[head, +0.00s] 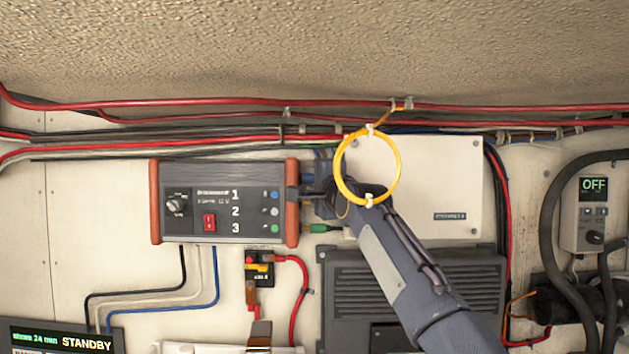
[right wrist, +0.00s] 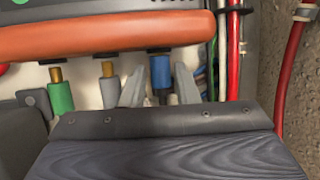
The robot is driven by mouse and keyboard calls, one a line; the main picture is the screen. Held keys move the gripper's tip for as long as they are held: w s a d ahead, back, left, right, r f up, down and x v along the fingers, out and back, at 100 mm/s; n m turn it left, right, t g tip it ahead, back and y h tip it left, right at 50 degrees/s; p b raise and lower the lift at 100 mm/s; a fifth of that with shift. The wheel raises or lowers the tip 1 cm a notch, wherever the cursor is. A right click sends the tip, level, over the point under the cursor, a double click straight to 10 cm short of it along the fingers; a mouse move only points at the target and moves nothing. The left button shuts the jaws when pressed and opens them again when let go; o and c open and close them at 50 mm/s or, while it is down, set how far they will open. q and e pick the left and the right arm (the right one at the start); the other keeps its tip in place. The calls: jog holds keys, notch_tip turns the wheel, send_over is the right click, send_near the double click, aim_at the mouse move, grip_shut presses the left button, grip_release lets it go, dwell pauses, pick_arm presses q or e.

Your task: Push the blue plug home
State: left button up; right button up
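The blue plug (right wrist: 160,74) points up at the orange end of the charger box, its top against the dark socket, with no brass showing. My left gripper is not in view.
A yellow cable coil (head: 397,180) hangs in front of my right wrist. Red cables (head: 220,103) run along the wall above. A white panel (head: 450,180) and a dark finned unit (head: 470,275) lie behind my right arm. Red cables (right wrist: 233,60) stand right of the plugs.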

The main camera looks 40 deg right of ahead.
grip_shut()
jog(key=shift+w+a, duration=0.2)
jog(key=shift+a, duration=0.1)
jog(key=shift+o, duration=1.8)
grip_release()
jog(key=shift+w+a, duration=0.1)
